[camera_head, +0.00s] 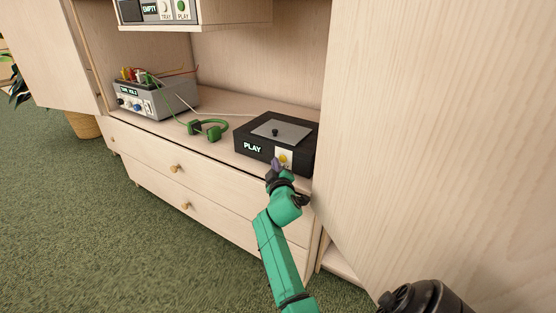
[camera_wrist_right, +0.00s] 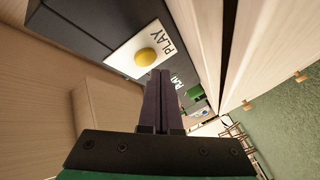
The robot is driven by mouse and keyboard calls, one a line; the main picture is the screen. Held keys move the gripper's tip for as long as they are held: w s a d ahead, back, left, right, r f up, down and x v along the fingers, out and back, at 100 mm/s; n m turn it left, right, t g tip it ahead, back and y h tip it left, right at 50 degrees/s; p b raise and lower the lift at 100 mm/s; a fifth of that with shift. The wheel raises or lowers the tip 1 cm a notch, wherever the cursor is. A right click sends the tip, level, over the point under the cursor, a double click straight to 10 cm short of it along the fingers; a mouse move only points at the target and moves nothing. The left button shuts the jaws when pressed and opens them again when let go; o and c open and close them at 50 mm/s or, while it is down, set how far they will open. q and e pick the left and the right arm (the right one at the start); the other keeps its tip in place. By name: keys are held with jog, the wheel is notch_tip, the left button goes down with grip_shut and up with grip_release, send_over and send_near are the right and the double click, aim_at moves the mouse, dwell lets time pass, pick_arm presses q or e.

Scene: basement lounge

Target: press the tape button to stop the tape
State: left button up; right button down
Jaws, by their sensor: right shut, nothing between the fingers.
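The tape machine (camera_head: 250,135) is a black box with a grey top plate, on the cabinet shelf at the right. Its front shows a lit "PLAY" label. The yellow tape button (camera_head: 284,158) sits on a white plate on its front; in the right wrist view the round button (camera_wrist_right: 145,57) is marked "PLAY". My right gripper (camera_head: 275,166) is shut and empty, just in front of the machine, its tips close to the button. In the wrist view its fingertips (camera_wrist_right: 159,76) lie just below and right of the button; I cannot tell whether they touch. My left gripper is out of view.
A grey box (camera_head: 160,100) with knobs and coloured cables stands at the shelf's left. Green headphones (camera_head: 210,130) lie between the boxes. Another player (camera_head: 160,10) sits on the upper shelf. A large wooden panel (camera_head: 430,130) stands close on the right.

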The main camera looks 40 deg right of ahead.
jog(key=s, duration=0.2)
jog(key=s+a, duration=0.1)
jog(key=shift+s+f+h+b, duration=0.25)
jog(key=shift+h+b, duration=0.05)
jog(key=shift+b, duration=0.05)
jog(key=a, duration=0.2)
jog(key=shift+a+r, duration=0.1)
jog(key=shift+a, duration=0.4)
